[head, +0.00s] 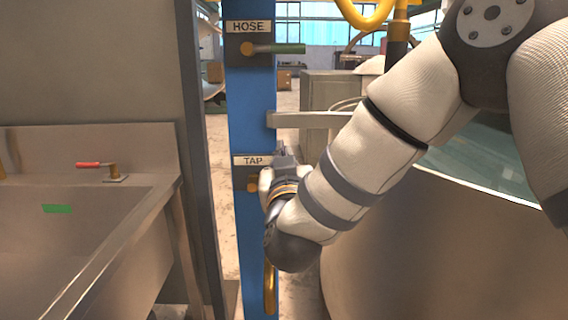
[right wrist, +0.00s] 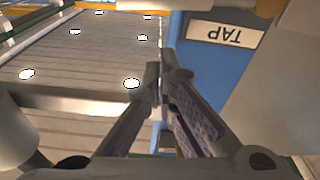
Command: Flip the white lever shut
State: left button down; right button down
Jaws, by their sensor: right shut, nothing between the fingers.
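The TAP label (head: 253,161) is on the blue post (head: 250,110), with a brass valve fitting (head: 252,186) just below it. I cannot clearly make out a white lever; my right gripper and forearm cover the area right of that fitting. My right gripper (head: 281,152) is at the post's right edge beside the TAP label, seen from behind. In the right wrist view its fingers (right wrist: 160,78) meet at the tips, shut and empty, with the upside-down TAP label (right wrist: 222,35) beyond them. I cannot tell whether they touch anything. My left gripper is out of view.
Higher on the post is a HOSE label (head: 248,27) with a green lever (head: 288,48) pointing right. A steel sink (head: 150,200) with a red-handled tap (head: 90,164) stands at left. A large metal vessel (head: 430,250) stands at right, close behind my right arm.

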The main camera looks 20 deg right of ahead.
jog(key=f, duration=0.3)
jog(key=shift+s, duration=0.35)
jog(key=shift+s+d+f+m+p, duration=0.1)
jog(key=shift+d+f+m+p, duration=0.05)
jog(key=shift+f+m, duration=0.35)
jog(key=shift+s+d+f+m+p, duration=0.1)
jog(key=shift+f+m+p, duration=0.05)
jog(key=shift+f+m, duration=0.3)
